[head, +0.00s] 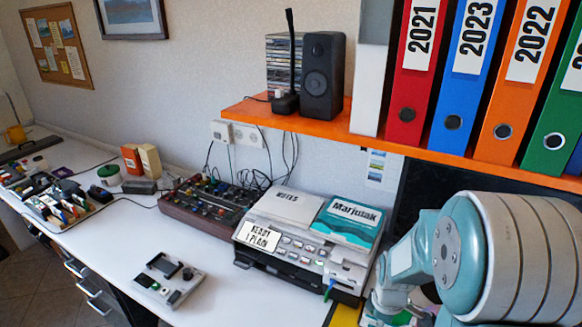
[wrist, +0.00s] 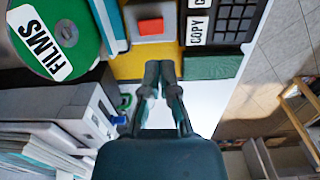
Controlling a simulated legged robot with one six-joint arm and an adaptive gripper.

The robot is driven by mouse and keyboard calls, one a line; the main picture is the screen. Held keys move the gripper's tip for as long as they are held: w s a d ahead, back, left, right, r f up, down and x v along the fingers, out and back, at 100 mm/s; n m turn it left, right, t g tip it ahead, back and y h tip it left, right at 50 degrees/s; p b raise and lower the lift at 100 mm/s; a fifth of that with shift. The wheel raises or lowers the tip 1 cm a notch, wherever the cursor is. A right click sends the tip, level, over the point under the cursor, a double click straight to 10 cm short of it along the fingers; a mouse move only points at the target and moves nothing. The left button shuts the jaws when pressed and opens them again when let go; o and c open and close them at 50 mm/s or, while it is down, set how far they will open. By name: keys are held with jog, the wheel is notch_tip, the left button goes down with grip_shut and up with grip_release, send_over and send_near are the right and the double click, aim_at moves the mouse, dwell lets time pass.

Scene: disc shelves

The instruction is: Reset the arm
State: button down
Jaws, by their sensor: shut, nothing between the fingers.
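My arm's teal and white links fill the lower right of the head view, in front of the desk's right part. The fingers of my gripper are hidden or cut off there. In the wrist view my gripper (wrist: 160,88) points away from the camera. Its two dark fingers lie close together, shut and empty, over a yellow surface (wrist: 130,66) and the white desk edge. A green disc labelled FILMS (wrist: 80,25) lies to the left of the fingers, apart from them.
An orange shelf (head: 320,125) holds a speaker (head: 322,78), stacked cases and binders (head: 415,75). Below stand a printer (head: 290,252) and a mixer (head: 205,208). The wrist view shows a red button box (wrist: 150,25), a keypad (wrist: 238,18) and floor at right.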

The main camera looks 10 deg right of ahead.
jog(key=s+a+r+m+t, duration=0.1)
jog(key=s+a+r+m, duration=0.2)
jog(key=r, duration=0.4)
jog(key=s+a+r+m+t, duration=0.2)
jog(key=s+a+r+m, duration=0.2)
jog(key=r, duration=0.4)
jog(key=s+a+r+m+t, duration=0.2)
jog(key=s+r, duration=0.3)
jog(key=r, duration=0.3)
jog(key=shift+s+a+m, duration=0.35)
jog(key=shift+a+m, duration=0.45)
jog(key=shift+m, duration=0.1)
